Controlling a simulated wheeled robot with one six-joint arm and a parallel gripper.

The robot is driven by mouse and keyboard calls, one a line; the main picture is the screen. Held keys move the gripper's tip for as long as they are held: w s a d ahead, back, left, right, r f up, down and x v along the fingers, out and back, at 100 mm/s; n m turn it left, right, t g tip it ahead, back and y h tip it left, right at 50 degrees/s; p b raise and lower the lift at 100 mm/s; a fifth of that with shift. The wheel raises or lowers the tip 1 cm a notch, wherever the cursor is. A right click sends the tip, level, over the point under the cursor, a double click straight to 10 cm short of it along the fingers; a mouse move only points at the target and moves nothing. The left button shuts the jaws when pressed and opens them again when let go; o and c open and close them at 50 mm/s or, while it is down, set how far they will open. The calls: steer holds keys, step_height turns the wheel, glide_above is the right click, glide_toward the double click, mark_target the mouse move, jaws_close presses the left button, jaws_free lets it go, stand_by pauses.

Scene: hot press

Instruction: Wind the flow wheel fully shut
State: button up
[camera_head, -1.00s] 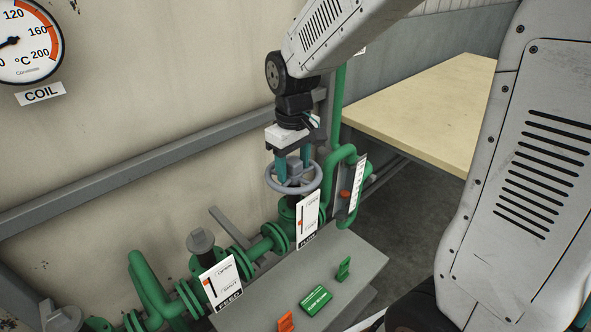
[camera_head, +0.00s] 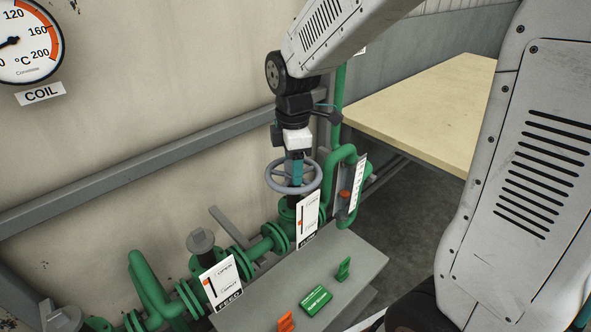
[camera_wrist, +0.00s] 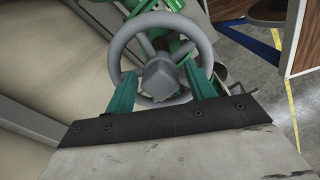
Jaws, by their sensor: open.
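The flow wheel (camera_head: 272,179) is a grey spoked handwheel on a green valve, below my gripper in the head view. My gripper (camera_head: 296,184) points down at it with teal fingers. In the wrist view the wheel (camera_wrist: 122,40) fills the middle, with its grey hub (camera_wrist: 163,78) between the fingers. My gripper (camera_wrist: 160,80) is open there, one finger on each side of the hub and overlapping the near rim. I cannot tell whether the fingers touch the wheel. The flow plate (camera_head: 308,214) has an orange pointer near mid-scale; its small lettering is hard to read.
A feed plate (camera_head: 221,283) stands to the left on the green pipework (camera_head: 268,241). A grey ledge (camera_head: 262,299) holds green and orange tags. A pale table (camera_head: 430,105) stands at the right. A temperature gauge (camera_head: 28,40) hangs on the wall.

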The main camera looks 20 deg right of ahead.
steer(key=n, duration=0.6)
steer(key=shift+c, duration=0.3)
steer(key=c, duration=0.8)
steer(key=shift+o, duration=0.2)
steer(key=m, duration=1.9)
steer(key=shift+m, duration=0.3)
